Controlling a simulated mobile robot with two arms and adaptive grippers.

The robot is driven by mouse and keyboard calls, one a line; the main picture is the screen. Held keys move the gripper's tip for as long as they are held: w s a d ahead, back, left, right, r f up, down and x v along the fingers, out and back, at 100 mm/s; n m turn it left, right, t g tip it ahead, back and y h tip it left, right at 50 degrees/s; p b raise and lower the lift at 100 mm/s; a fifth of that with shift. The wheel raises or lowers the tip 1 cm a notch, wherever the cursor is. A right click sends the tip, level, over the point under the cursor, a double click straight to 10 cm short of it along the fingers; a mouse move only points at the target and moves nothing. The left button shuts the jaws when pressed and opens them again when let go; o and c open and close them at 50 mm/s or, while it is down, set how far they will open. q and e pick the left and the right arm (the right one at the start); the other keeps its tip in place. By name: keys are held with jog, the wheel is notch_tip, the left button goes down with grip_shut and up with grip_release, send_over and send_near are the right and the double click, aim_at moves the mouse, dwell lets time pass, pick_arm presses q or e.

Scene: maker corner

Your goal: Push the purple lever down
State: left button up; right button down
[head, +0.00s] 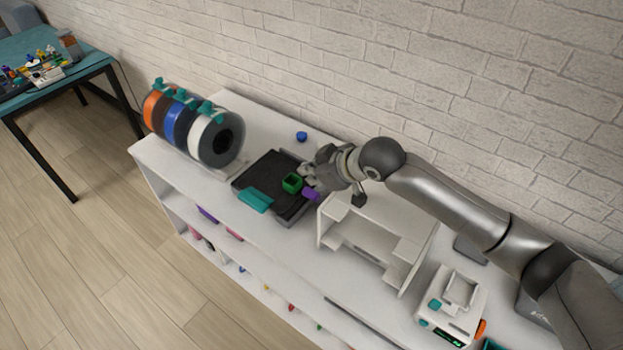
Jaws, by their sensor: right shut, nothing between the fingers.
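The purple lever (311,195) is a small purple piece at the right side of a black device with a dark flat bed (262,170) on the white shelf unit. My right gripper (308,178) is shut and empty, just above and behind the lever. I cannot tell whether its fingertips touch the lever. The gripper hides part of the device's right edge. A teal piece (255,200) is at the device's front edge. My left gripper is not in view.
Orange, blue and white spools (215,140) stand at the left end. A blue knob-like object (301,136) lies behind the device. A white frame (372,240) stands close on the right, and a white machine with a green display (452,305) beyond it. A brick wall runs behind.

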aim_at(312, 195)
jog(key=f, duration=0.1)
jog(key=f+p, duration=0.1)
jog(key=f, duration=0.1)
jog(key=shift+w+a+f, duration=0.1)
jog(key=shift+w+f, duration=0.15)
jog(key=shift+w, duration=0.15)
jog(key=shift+f, duration=0.5)
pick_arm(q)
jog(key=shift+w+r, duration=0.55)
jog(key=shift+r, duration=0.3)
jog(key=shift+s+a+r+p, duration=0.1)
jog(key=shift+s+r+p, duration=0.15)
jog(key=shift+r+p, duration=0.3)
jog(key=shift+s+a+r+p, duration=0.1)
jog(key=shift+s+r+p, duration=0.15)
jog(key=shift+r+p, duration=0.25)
pick_arm(e)
jog(key=shift+s+a+r, duration=0.15)
jog(key=shift+s+a, duration=0.3)
jog(key=shift+s, duration=0.2)
